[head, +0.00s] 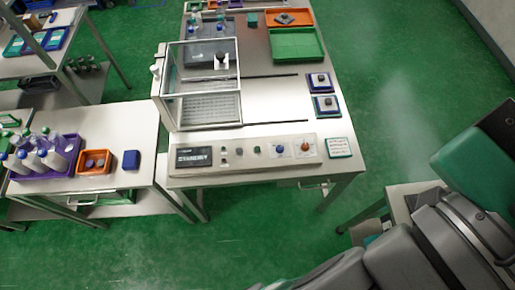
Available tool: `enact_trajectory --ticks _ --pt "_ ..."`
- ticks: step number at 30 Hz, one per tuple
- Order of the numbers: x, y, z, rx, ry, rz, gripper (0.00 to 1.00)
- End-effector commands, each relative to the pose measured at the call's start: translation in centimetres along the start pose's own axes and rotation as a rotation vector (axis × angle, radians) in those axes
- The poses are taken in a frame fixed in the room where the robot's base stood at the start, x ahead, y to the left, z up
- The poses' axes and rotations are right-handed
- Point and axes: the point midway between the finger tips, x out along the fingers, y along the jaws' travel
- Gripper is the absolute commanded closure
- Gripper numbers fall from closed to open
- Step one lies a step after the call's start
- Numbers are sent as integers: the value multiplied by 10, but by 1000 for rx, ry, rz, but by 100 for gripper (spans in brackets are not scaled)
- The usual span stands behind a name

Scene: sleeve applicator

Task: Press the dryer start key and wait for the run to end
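A control panel (250,166) runs along the front edge of the middle table. Its dark display (194,157) shows light text that looks like "STANDBY". To the right of the display are several small keys or knobs, among them a green one (257,149), a blue one (278,149) and an orange one (305,147). Their labels are too small to read, so I cannot tell which is the dryer start key. A clear-walled box (172,98) with a dark knob stands behind the panel. My arm shows at the lower right, away from the panel; my gripper is not in view.
A green tray (297,44) is farther back. The left table holds a purple rack (68,174) of bottles. Green floor is open at right.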

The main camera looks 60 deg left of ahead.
Motion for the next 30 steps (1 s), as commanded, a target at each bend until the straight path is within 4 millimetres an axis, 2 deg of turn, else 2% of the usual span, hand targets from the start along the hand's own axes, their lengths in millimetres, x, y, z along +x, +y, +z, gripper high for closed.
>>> enact_trajectory --ticks 4,9,12,30 --pt "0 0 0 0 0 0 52" --pt "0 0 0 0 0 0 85" --pt "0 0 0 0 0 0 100" --pt "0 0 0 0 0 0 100"
